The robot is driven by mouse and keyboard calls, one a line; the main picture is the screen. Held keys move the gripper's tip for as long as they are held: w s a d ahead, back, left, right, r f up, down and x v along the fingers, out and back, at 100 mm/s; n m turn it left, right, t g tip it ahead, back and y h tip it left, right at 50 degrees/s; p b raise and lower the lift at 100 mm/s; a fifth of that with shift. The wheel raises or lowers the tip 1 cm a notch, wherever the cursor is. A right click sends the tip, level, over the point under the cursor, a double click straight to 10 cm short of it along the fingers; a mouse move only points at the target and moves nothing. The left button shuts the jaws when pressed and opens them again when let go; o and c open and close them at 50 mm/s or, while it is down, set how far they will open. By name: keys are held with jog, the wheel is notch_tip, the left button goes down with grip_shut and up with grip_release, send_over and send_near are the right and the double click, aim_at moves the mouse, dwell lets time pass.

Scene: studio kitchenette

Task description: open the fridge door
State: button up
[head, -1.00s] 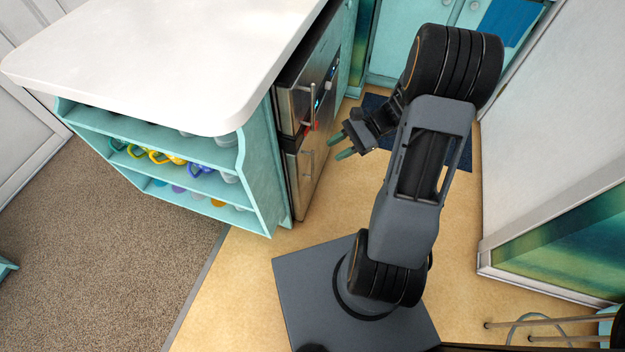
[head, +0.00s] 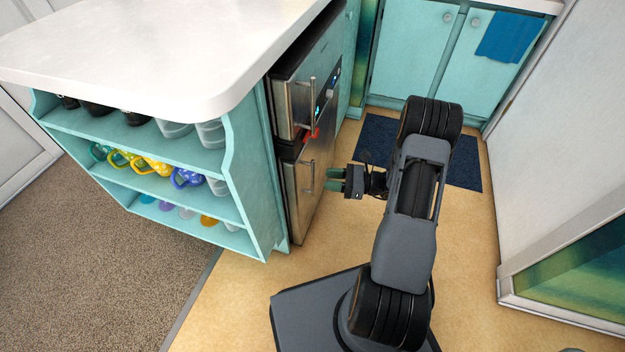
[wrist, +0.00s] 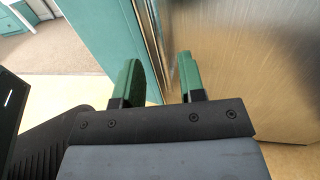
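The stainless-steel fridge (head: 300,190) stands at the end of the white counter. It has an upper door (head: 297,100) and a lower door (head: 299,207), each with an upright bar handle; the upper handle (head: 311,105) and lower handle (head: 309,178) both show. Both doors look shut. My gripper (head: 334,180) is to the right of the lower handle, pointing left, with a small gap between them. In the wrist view its two green fingers (wrist: 160,80) are apart and empty. A brushed-steel panel (wrist: 245,60) fills the right side there; no handle is clear between the fingers.
A teal shelf unit (head: 250,180) with cups adjoins the fridge under the white counter (head: 150,50). Teal cabinets (head: 415,50) and a dark blue mat (head: 460,165) are behind my arm. A pale wall (head: 550,150) stands at right. The tan floor before the fridge is clear.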

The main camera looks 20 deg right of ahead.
jog(key=shift+b+x, duration=0.6)
jog(key=shift+x, duration=2.4)
grip_shut()
